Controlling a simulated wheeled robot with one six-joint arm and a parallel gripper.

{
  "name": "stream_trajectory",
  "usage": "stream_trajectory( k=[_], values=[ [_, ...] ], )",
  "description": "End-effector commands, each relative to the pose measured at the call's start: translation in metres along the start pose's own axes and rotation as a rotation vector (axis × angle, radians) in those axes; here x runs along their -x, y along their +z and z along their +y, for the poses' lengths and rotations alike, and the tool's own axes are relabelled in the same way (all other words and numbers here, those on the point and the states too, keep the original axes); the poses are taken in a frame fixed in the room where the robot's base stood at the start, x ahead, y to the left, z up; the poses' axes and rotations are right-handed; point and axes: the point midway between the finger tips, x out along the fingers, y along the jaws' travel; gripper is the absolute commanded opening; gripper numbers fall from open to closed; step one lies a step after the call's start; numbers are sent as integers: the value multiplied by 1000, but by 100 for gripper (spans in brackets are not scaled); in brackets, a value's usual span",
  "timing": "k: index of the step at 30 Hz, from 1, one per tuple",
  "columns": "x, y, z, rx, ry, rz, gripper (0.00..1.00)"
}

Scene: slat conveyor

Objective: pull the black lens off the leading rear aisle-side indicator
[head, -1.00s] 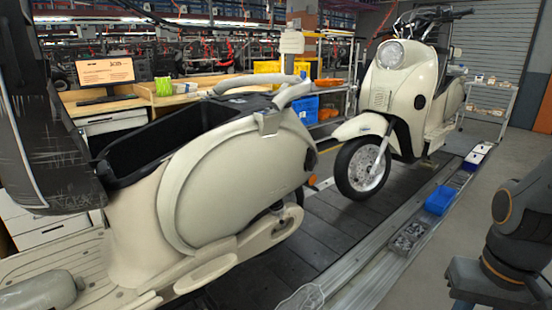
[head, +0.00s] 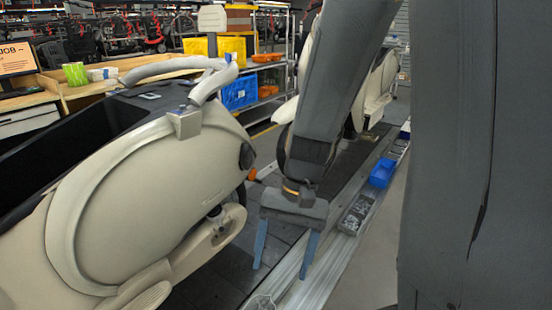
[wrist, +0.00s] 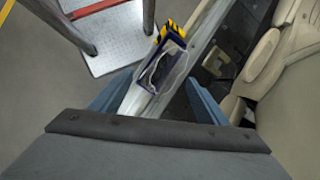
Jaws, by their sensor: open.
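The near cream scooter (head: 150,200) fills the left of the head view, its rear end toward the middle. On that rear end a dark round part (head: 247,155) sits above a small orange indicator (head: 254,175). I cannot make out a black lens on an indicator. My gripper (head: 281,266) hangs low, pointing down, open and empty, to the right of the scooter's rear and apart from it. In the wrist view my gripper (wrist: 160,85) shows its blue fingers spread, with cream scooter bodywork (wrist: 290,90) at the right.
A second cream scooter (head: 380,85) stands behind my arm, mostly hidden. A metal rail (head: 335,255) with a blue bin (head: 382,172) runs along the conveyor. The wrist view shows a dark box with yellow-black stripes (wrist: 170,38) and a metal step (wrist: 115,40). Open floor lies beside the rail.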

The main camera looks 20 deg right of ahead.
Motion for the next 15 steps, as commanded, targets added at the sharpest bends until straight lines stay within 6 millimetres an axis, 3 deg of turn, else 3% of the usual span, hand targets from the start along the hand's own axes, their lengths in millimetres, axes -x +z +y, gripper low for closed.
stream_trajectory(
  k=[4, 8, 11, 15],
  values=[
    [7, 4, -32, -297, -181, -193, 68],
    [22, -11, -64, -544, -368, -354, 68],
    [40, -35, -85, -722, -530, -471, 68],
    [73, -84, -101, -945, -780, -619, 68]
  ],
)
